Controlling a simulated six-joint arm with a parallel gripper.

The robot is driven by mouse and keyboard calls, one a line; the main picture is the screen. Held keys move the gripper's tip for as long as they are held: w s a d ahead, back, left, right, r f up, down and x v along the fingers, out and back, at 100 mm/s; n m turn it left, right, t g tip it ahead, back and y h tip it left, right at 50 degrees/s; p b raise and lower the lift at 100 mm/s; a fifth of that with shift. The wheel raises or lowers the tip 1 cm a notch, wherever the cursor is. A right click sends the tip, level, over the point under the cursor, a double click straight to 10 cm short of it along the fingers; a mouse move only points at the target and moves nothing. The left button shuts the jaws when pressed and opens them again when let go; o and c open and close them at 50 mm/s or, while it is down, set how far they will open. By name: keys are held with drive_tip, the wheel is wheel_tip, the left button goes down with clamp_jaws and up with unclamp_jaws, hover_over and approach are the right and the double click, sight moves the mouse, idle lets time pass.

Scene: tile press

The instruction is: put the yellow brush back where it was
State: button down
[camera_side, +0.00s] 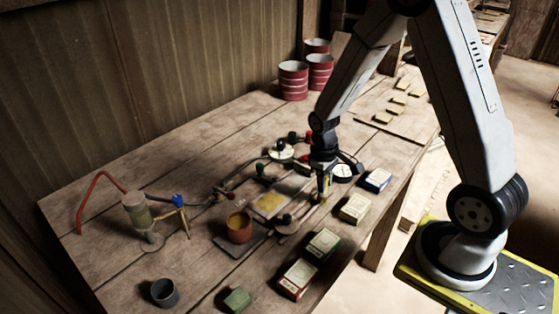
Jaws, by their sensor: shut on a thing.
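My gripper (324,182) points down over the right part of the wooden table, just right of the press. It is shut on a thin upright thing with yellow on it, which I take for the yellow brush (323,193). The brush is small and partly hidden by the jaws, and I cannot tell whether its lower end touches the table. An orange pot (239,233) with yellow inside stands to the left. Between the pot and my gripper is a flat plate with a yellow square (270,203) on it.
Small boxes (323,244) lie along the table's front right edge, one (355,208) close to my gripper. A dark cup (164,292) is front left. Red striped tins (293,80) stand at the back.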

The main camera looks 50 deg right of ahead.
idle(0.3)
drive_tip(key=shift+c, duration=2.2)
unclamp_jaws()
drive_tip(key=shift+f, duration=0.1)
wheel_tip(320, 180, up, 12)
drive_tip(key=w, duration=0.1)
drive_tip(key=shift+w, duration=0.2)
drive_tip(key=s+a+f+t, duration=0.2)
drive_tip(key=s+a+t, duration=0.2)
drive_tip(key=a, duration=0.6)
drive_tip(key=shift+s+f, duration=0.4)
drive_tip(key=shift+s, duration=0.65)
